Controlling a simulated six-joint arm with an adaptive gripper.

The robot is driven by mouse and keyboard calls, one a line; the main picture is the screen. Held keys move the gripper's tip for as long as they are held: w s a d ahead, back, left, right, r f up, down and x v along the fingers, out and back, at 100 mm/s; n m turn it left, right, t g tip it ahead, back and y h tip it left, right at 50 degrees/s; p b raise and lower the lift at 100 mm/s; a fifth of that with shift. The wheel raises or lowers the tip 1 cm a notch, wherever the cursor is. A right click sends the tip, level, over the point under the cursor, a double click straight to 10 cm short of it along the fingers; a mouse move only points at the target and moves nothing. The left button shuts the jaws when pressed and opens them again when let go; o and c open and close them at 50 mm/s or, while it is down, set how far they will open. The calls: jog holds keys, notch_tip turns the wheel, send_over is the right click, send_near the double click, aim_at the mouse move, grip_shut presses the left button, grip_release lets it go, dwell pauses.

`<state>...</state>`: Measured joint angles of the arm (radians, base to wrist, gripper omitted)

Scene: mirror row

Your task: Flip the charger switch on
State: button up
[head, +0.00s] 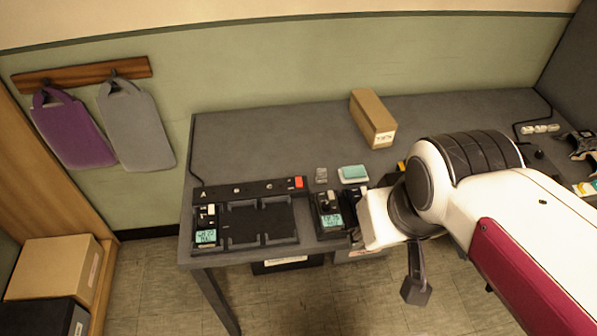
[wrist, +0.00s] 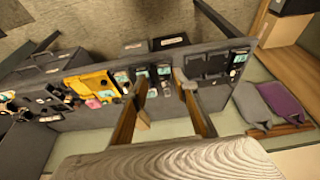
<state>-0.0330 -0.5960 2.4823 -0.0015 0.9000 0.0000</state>
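The charger is a black strip (head: 250,189) marked "A" along the back of a dark tray of bays on the desk. A small orange-red switch (head: 299,183) sits at its right end; I cannot tell its position. A handset with a lit screen (head: 206,226) stands in the left bay; the other bays look empty. In the wrist view the tray (wrist: 207,66) shows beyond the fingers, and the switch cannot be made out. My gripper (wrist: 160,84) is open, with nothing seen between its fingers. In the head view my arm reaches in from the right and hides most of it.
A second lit handset (head: 328,212) stands right of the tray, close to my arm. A cardboard box (head: 373,118), a teal-topped pad (head: 353,173) and a small clear item (head: 321,175) lie behind. The desk's back left (head: 260,140) is clear. A yellow case (wrist: 90,82) shows in the wrist view.

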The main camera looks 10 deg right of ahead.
send_near(298, 178)
jog(key=shift+s+r+t, duration=0.2)
jog(key=shift+s+t, duration=0.1)
dwell(0.7)
jog(key=shift+f, duration=0.15)
jog(key=shift+x, duration=3.75)
grip_shut()
